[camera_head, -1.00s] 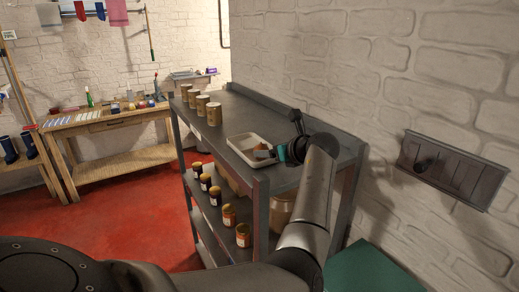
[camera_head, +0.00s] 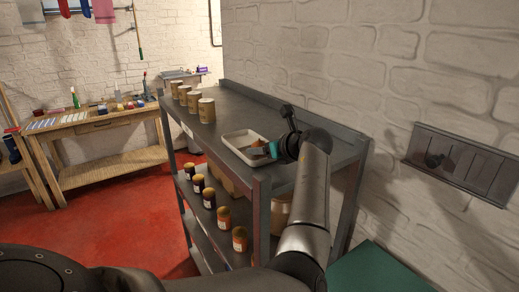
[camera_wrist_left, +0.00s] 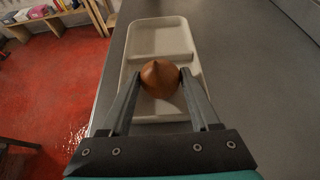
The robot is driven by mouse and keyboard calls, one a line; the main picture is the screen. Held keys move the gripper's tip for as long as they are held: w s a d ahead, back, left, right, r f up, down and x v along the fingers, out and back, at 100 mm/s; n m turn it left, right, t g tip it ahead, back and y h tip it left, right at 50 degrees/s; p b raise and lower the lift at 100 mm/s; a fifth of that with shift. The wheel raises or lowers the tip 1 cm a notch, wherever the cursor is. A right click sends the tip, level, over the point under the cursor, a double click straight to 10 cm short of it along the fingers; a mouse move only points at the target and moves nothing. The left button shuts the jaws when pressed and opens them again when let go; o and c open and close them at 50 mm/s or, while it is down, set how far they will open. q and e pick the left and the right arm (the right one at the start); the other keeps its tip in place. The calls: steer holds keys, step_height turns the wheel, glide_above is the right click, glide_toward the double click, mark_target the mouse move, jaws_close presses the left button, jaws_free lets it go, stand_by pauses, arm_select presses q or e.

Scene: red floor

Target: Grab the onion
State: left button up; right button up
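The brown onion (camera_wrist_left: 160,78) sits between the two fingers of my left gripper (camera_wrist_left: 160,76), which appear to touch it on both sides. It overlaps the pale compartment tray (camera_wrist_left: 158,38) in the left wrist view; I cannot tell whether it still touches the tray. In the head view the tray (camera_head: 231,137) lies on the grey shelf's top, and my left gripper (camera_head: 262,151) reaches over its right side. The onion (camera_head: 257,144) is small and partly hidden there. My right gripper is not in view.
The grey metal shelf (camera_head: 222,105) has several tan cans (camera_head: 206,110) at the back left of its top and several jars (camera_head: 223,218) on a lower level. A white brick wall (camera_head: 350,60) stands behind. A wooden table (camera_head: 100,125) is at the left.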

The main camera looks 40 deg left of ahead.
arm_select(q)
steer(key=c, duration=0.8)
steer(key=shift+o, duration=0.2)
